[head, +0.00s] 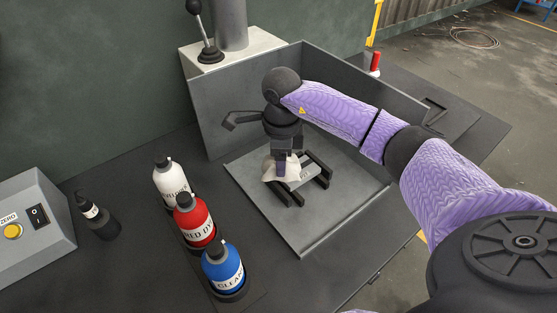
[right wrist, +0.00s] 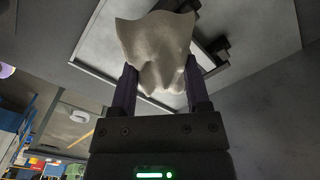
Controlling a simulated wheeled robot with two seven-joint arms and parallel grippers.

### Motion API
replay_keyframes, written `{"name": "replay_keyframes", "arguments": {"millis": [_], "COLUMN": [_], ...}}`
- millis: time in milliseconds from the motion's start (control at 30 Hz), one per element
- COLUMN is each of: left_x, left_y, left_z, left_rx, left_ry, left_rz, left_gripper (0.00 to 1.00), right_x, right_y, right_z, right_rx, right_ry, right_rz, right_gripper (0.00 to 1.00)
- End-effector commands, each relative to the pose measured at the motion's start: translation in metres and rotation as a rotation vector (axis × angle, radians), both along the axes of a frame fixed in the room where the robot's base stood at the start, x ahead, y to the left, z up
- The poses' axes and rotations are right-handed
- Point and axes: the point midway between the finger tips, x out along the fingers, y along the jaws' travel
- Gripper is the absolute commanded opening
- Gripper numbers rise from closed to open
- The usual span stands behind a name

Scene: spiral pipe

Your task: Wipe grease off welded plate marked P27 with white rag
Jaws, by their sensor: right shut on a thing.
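The white rag (head: 268,172) is in my right gripper (head: 281,168), low over the welded plate (head: 304,177). The gripper is shut on the rag. In the right wrist view the rag (right wrist: 158,45) hangs between the two fingers (right wrist: 160,92). The plate is a grey piece resting on dark bars in the metal tray (head: 345,205). The rag and gripper cover part of the plate. I cannot tell whether the rag touches it. No P27 mark or grease can be made out. My left gripper is not in view.
A white bottle (head: 172,182), a red dye bottle (head: 194,219) and a blue cleaner bottle (head: 223,267) stand left of the tray. A small black bottle (head: 97,214) stands beside a grey switch box (head: 30,222). Raised tray walls (head: 232,108) stand behind the plate.

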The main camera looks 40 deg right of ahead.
Motion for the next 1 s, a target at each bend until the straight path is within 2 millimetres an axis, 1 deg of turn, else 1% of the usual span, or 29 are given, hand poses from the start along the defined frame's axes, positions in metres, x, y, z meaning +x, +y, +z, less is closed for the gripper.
{"name": "replay_keyframes", "arguments": {"millis": [33,400,500,600,1000], "left_x": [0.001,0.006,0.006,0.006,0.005], "left_y": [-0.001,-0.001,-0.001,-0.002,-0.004], "left_z": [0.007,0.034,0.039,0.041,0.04], "left_rx": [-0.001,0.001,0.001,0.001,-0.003], "left_ry": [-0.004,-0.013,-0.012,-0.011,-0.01], "left_rz": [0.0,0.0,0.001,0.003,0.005], "left_gripper": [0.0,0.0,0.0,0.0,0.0], "right_x": [0.0,-0.004,-0.005,-0.005,-0.005], "right_y": [-0.001,-0.007,-0.009,-0.009,-0.009], "right_z": [0.009,0.042,0.048,0.051,0.049], "right_rx": [0.0,0.0,0.0,0.0,0.0], "right_ry": [-0.002,-0.003,-0.002,-0.001,-0.001], "right_rz": [-0.001,-0.008,-0.009,-0.01,-0.01], "right_gripper": [0.06,0.06,0.06,0.06,0.06]}}
